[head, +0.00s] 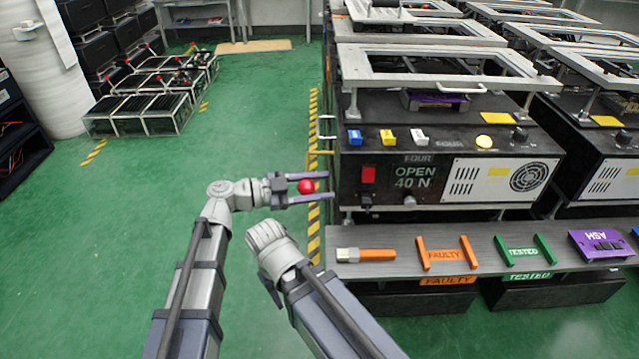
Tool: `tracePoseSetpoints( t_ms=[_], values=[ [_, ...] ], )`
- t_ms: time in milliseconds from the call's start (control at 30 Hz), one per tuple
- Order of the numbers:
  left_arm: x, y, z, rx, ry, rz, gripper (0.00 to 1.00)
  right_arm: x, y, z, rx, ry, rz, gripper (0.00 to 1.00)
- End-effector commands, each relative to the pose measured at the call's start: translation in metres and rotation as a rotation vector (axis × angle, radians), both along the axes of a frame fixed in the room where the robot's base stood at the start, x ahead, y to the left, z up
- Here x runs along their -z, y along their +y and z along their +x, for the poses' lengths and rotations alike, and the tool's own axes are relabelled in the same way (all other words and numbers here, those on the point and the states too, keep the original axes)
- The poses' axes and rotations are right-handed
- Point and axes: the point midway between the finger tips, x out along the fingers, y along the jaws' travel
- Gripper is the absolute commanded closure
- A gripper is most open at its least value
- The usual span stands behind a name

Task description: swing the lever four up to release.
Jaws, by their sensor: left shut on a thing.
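The fixture labelled FOUR (432,200) stands right of centre, with a panel reading OPEN 40 N. A red ball knob (306,186) sits just off its left side; I take it for the knob of lever four. The lever's shaft is not clearly seen. My left gripper (329,185) comes in from the left, level, with one finger above and one below the knob, shut on it. The fingertips reach to the fixture's left edge. My right arm's wrist shows at the lower middle, but its gripper does not show.
More fixtures stand behind and to the right.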

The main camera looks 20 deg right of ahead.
Motion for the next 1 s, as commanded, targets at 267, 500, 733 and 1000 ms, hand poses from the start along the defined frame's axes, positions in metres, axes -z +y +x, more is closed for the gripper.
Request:
tracePoseSetpoints(
  t_ms=[267, 500, 733, 1000],
  values=[
    [-0.059, -0.005, 0.019, 0.001, 0.247, 0.069, 1.00, -0.072, -0.002, 0.000, 0.012, 0.000, -0.007, 0.50],
    [-0.086, -0.011, 0.038, 0.002, 0.432, 0.122, 1.00, -0.107, 0.000, -0.001, 0.014, 0.002, -0.001, 0.50],
    [-0.101, -0.015, 0.053, 0.000, 0.558, 0.158, 1.00, -0.128, 0.001, -0.001, 0.016, 0.004, 0.004, 0.50],
    [-0.108, -0.018, 0.063, 0.001, 0.631, 0.183, 1.00, -0.138, 0.001, -0.001, 0.016, 0.004, 0.004, 0.50]
  ],
)
